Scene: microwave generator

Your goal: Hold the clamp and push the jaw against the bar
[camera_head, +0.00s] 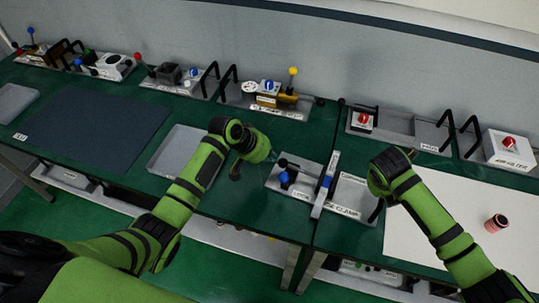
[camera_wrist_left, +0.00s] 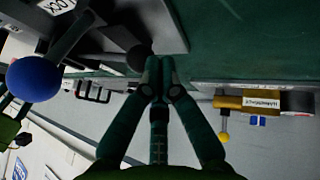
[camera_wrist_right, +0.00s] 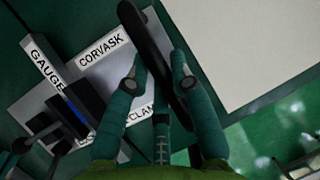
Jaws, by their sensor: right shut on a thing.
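The clamp is a grey plate (camera_head: 351,194) with a lever ending in a black knob (camera_head: 283,162) and a blue ball knob (camera_head: 284,178). A pale bar (camera_head: 325,186) marked GAUGE in the right wrist view (camera_wrist_right: 45,66) crosses it. A dark block with a blue strip, seemingly the jaw (camera_wrist_right: 76,105), is at the bar. My left gripper (camera_head: 272,157) has its fingertips together beside the black knob, which is partly behind them in the left wrist view (camera_wrist_left: 139,57); contact is unclear. My right gripper (camera_wrist_right: 156,78) is shut on the clamp's black handle (camera_wrist_right: 143,35).
A grey tray (camera_head: 180,149) and a dark mat (camera_head: 90,128) lie to the left. A white sheet (camera_head: 440,235) with a red cylinder (camera_head: 496,223) lies to the right.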

